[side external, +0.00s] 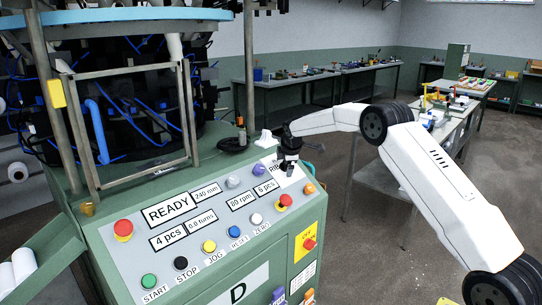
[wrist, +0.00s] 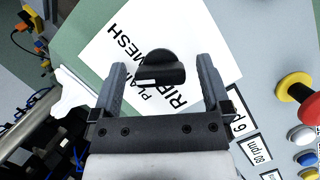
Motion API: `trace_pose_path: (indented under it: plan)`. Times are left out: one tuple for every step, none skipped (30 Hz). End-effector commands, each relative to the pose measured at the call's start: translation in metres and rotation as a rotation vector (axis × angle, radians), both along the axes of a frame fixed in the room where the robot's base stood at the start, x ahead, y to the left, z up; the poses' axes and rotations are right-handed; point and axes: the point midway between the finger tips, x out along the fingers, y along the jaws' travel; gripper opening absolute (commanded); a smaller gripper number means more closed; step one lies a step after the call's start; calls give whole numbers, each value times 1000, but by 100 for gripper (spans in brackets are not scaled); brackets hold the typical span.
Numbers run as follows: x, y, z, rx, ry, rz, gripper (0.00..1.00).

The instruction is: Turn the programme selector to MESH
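The programme selector is a black knob with a raised grip bar (wrist: 160,74), on a white plate (wrist: 100,45) printed PLAIN, RIB and MESH, in the wrist view. I cannot tell which word the knob points at. My gripper (wrist: 162,68) is open, one finger on each side of the knob, with a visible gap on both sides. In the side view my gripper (side external: 288,164) is over the white plate (side external: 287,184) at the back right of the panel, and it hides the knob.
The sloping panel (side external: 130,260) carries several coloured buttons and displays, including a READY display (side external: 169,211). A red-and-yellow stop button (wrist: 295,87) is right of the plate in the wrist view. The knitting machine frame (side external: 130,110) stands at the left. Benches are behind.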

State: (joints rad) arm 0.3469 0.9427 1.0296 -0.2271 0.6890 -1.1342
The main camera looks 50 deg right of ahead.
Motion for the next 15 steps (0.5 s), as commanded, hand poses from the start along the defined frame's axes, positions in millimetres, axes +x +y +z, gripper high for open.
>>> trace_pose_path:
  plan:
    - [0, 0, 0, 0, 0, 0, 81]
    - [0, 0, 0, 0, 0, 0, 71]
    - [0, 0, 0, 0, 0, 0, 59]
    - [0, 0, 0, 0, 0, 0, 49]
    - [0, 0, 0, 0, 0, 0, 40]
    - [0, 0, 0, 0, 0, 0, 27]
    - [0, 0, 0, 0, 0, 0, 17]
    - [0, 0, 0, 0, 0, 0, 8]
    - [0, 0, 0, 0, 0, 0, 6]
    - [0, 0, 0, 0, 0, 0, 6]
    - [0, 0, 0, 0, 0, -1, 6]
    - [0, 0, 0, 2, 0, -3, 6]
    - [0, 0, 0, 3, 0, -4, 6]
    - [0, 0, 0, 5, 0, -7, 6]
    - [0, 0, 1, 8, 0, -11, 6]
